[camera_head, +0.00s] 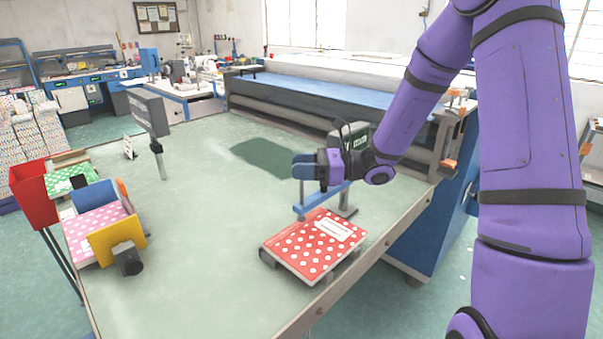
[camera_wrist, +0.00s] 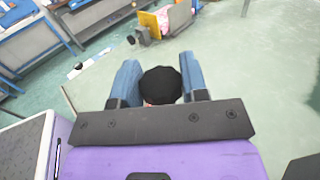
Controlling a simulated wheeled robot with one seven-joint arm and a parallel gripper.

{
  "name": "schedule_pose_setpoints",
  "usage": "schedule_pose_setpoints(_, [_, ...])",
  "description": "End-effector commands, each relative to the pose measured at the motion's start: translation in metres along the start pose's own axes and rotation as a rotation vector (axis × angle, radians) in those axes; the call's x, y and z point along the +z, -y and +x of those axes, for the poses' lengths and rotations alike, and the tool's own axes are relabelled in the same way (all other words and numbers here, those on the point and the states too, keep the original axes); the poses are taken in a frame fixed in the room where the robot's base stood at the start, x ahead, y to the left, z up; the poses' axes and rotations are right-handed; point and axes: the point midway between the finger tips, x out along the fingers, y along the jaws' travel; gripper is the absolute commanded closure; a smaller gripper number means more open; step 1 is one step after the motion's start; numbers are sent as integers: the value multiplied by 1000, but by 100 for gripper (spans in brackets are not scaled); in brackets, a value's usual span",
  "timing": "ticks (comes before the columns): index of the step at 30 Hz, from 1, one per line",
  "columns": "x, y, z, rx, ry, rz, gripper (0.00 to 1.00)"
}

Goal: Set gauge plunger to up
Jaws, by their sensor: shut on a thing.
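The gauge stands near the table's right edge in the head view, with a blue arm (camera_head: 320,199) and a grey post below it. My gripper (camera_head: 303,168) is at the top of this gauge, its blue fingers pointing left. In the wrist view, a round black knob (camera_wrist: 161,86), seemingly the plunger's top, sits between the two blue fingers of my gripper (camera_wrist: 159,68), and they are shut on it. A little red shows below the knob.
A red polka-dot book (camera_head: 312,245) lies on the green table (camera_head: 205,215) just in front of the gauge. A dark display box (camera_head: 356,138) stands behind my gripper. A grey panel on a post (camera_head: 150,113) and a yellow-and-blue holder (camera_head: 118,240) are at left. The table's middle is clear.

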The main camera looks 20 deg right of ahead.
Motion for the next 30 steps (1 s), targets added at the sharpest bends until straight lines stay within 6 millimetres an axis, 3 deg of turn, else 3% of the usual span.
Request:
schedule_pose_setpoints(5, [0,0,0,-1,1,0,100])
schedule_pose_setpoints(6, [0,0,0,-1,1,0,53])
schedule_pose_setpoints(9, [0,0,0,-1,0,0,33])
schedule_pose_setpoints(20, [-1,0,-5,-1,0,0,33])
schedule_pose_setpoints(30, [-1,1,-62,-4,-1,1,33])
